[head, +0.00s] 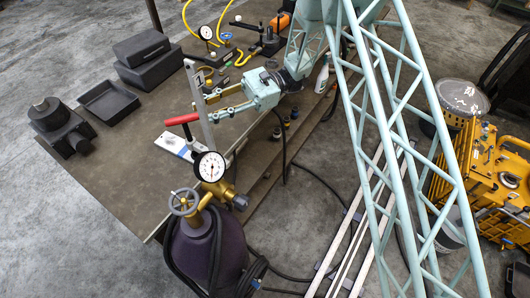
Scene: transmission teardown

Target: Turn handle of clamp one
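A red handle (182,119) with a dark stem stands over a white plate (176,146) near the table's right edge. Beside it an upright grey flat bar (199,104) with a hooked top rises; I cannot tell if bar and handle belong to one clamp. The fingertips are close to the bar, to the right of the red handle. I see nothing held between them; contact with the bar cannot be told.
A dial gauge (210,167) sits on a purple cylinder (208,246) with a brass valve in front. Dark boxes (148,58), an open tray (109,101) and a black block (62,127) stand on the table (125,165). Small bottles line the right edge. Yellow machinery (485,170) stands right.

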